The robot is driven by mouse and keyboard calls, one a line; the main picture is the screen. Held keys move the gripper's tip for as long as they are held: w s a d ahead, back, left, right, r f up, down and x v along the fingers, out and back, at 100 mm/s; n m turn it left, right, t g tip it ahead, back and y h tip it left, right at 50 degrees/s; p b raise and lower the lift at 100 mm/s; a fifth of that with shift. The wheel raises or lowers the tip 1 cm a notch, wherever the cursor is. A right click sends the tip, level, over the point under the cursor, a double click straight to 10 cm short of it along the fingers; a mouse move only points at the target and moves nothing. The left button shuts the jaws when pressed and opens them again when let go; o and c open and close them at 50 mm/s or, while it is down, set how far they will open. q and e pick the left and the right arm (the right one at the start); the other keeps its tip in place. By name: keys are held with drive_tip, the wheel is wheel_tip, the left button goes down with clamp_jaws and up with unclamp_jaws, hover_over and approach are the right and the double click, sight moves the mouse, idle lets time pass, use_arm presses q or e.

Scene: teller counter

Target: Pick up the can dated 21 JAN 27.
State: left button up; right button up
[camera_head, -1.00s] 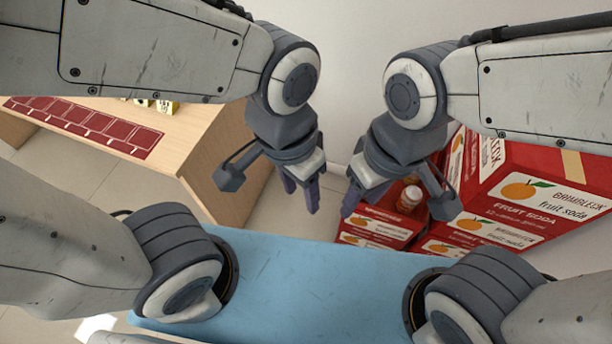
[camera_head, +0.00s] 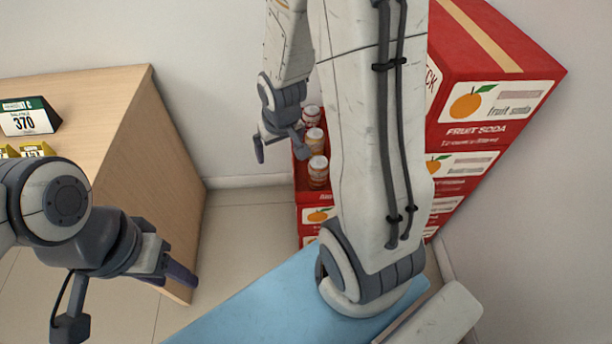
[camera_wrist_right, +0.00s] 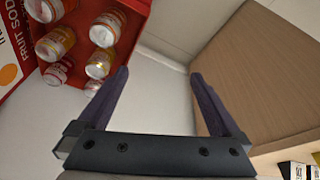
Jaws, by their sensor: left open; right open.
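Several cans stand in an open red carton (camera_head: 299,178) in the head view. Three show in a row: a far can (camera_head: 311,115), a middle can with an orange-yellow label (camera_head: 315,140) and a near can (camera_head: 318,172). My right arm hides part of the carton. The right wrist view shows several can ends (camera_wrist_right: 98,65) at the upper left. No date is readable on any can. My right gripper (camera_wrist_right: 158,74) is open and empty, beside the carton and apart from the cans. My left gripper (camera_head: 176,280) is open and empty near the wooden counter's end.
Stacked red fruit soda cartons (camera_head: 490,90) stand right of my right arm, against the wall. The wooden counter (camera_head: 105,95) is at the left, with a 370 sign (camera_head: 28,117) and yellow items. Floor between counter and cartons is clear.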

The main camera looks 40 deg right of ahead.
sight(319, 164)
drive_tip(key=d+f+m+b, duration=0.1)
drive_tip(key=d+f, duration=0.3)
drive_tip(key=d+f+m+b, duration=0.1)
drive_tip(key=d+f+b, duration=0.1)
drive_tip(key=d+f, duration=0.2)
drive_tip(key=d+f+m+h+b, duration=0.1)
drive_tip(key=d+f, duration=0.3)
drive_tip(key=shift+s+d+f+t+b, duration=0.15)
drive_tip(key=shift+f+t+b, duration=0.05)
drive_tip(key=shift+t+b, duration=0.15)
drive_tip(key=shift+m, duration=0.3)
drive_tip(key=b+x, duration=0.1)
drive_tip(key=x, duration=0.3)
drive_tip(key=shift+d+f+b, duration=0.3)
drive_tip(key=shift+b, duration=0.1)
drive_tip(key=b+x, duration=0.2)
drive_tip(key=x, duration=0.3)
drive_tip(key=shift+s, duration=0.15)
drive_tip(key=shift+w+d+f, duration=0.1)
drive_tip(key=shift+w+f, duration=0.15)
drive_tip(key=shift+f, duration=0.15)
use_arm(q)
wheel_tip(319, 164, down, 11)
drive_tip(key=shift+f, duration=0.1)
use_arm(e)
drive_tip(key=shift+r, duration=0.1)
clamp_jaws()
drive_tip(key=shift+r, duration=0.1)
